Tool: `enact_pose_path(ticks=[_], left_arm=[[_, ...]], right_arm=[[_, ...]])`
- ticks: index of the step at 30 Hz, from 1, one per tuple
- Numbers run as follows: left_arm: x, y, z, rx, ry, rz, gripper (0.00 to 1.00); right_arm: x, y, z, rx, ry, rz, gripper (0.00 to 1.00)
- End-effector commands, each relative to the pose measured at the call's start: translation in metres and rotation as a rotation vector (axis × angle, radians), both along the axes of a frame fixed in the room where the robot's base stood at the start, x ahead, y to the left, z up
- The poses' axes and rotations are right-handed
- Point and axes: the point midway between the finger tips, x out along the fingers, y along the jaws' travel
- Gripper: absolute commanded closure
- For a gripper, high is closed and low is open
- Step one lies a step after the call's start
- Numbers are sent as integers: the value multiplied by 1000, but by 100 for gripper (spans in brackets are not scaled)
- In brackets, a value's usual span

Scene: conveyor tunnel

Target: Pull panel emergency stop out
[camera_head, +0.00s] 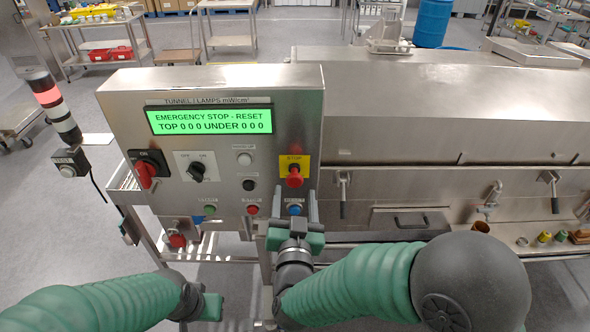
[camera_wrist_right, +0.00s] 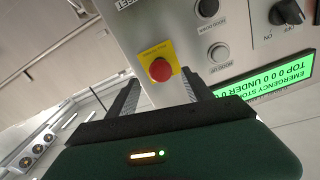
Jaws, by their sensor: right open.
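The red panel emergency stop (camera_head: 294,176) sits on a yellow plate on the right of the steel control panel (camera_head: 228,100). The green display reads "EMERGENCY STOP - RESET". My right gripper (camera_head: 305,202) is open just below the red button, fingers pointing up at the panel. In the right wrist view the emergency stop (camera_wrist_right: 160,70) shows just beyond and between the two open fingers (camera_wrist_right: 160,88); I see no contact. My left gripper (camera_head: 208,306) is low at the left, away from the panel; its fingers are not clear.
A red rotary switch (camera_head: 146,172), a black selector (camera_head: 197,170) and small buttons share the panel. Another red button (camera_head: 177,240) is low at the left. The steel tunnel (camera_head: 430,110) with handles stands at the right.

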Motion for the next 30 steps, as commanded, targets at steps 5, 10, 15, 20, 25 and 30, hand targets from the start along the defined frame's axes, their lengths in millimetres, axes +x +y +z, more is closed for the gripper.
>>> enact_pose_path(ticks=[5, 10, 15, 20, 25, 30], left_arm=[[0, 0, 21, 0, 0, 0, 62], [0, 0, 26, 0, 0, 0, 62], [0, 0, 26, 0, 0, 0, 62], [0, 0, 25, 0, 0, 0, 62], [0, 0, 25, 0, 0, 0, 62], [0, 0, 25, 0, 0, 0, 62]], right_arm=[[43, -1, 3, 1, 3, -4, 41], [62, -1, 1, 0, 1, -1, 41], [63, -1, 0, 0, 1, -1, 41], [63, -1, 0, -1, 0, 0, 47], [64, -1, -1, -1, 1, -1, 70], [64, -1, -1, -1, 2, -1, 92]])
